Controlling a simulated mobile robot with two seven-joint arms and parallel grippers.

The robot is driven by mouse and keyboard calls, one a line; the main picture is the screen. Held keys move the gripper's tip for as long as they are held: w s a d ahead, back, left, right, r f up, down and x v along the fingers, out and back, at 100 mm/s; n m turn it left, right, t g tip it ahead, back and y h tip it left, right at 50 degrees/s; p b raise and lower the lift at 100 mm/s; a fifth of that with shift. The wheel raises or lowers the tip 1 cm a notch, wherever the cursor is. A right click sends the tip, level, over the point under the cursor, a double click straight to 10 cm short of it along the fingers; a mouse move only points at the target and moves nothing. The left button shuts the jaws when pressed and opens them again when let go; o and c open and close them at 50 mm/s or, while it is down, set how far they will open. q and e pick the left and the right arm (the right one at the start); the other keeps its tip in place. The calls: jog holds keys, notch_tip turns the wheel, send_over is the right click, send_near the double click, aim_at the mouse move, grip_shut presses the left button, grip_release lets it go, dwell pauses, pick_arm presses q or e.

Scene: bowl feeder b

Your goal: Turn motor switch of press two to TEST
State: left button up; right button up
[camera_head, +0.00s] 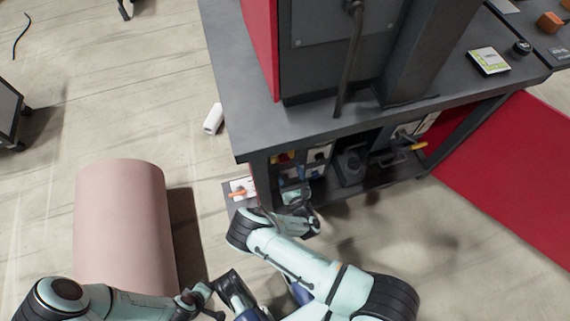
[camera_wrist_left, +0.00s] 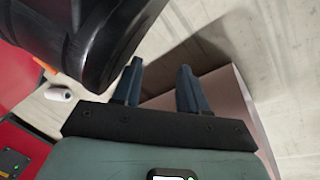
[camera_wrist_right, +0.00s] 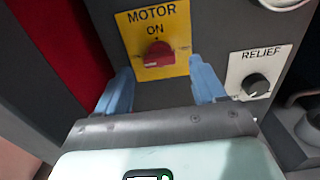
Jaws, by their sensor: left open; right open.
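The motor switch is a red knob (camera_wrist_right: 158,54) on a yellow plate (camera_wrist_right: 137,28) marked MOTOR, with ON printed above the knob, in the right wrist view. I cannot read TEST or tell exactly where the knob points. My right gripper (camera_wrist_right: 160,68) is open and empty, its blue fingers spread on either side of the plate's lower part; I cannot tell whether they touch it. In the head view, my right arm reaches to the low panel under the press table. My left gripper (camera_wrist_left: 159,66) is open and empty in the left wrist view, above the floor area.
A RELIEF knob (camera_wrist_right: 255,85) sits right of the motor plate. The dark press table (camera_head: 240,130) overhangs the low panel. A pink rounded block (camera_head: 120,225) stands on the floor at left, near my left arm. A white cylinder (camera_head: 213,119) lies on the floor.

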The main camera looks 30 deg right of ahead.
aim_at(285, 162)
jog(key=shift+b+x, duration=0.3)
jog(key=shift+x, duration=1.5)
pick_arm(q)
jog(key=shift+s+a+f+g, duration=0.15)
jog(key=shift+s+f+g, duration=0.15)
jog(key=shift+s+f, duration=0.45)
pick_arm(e)
jog(key=c, duration=1.1)
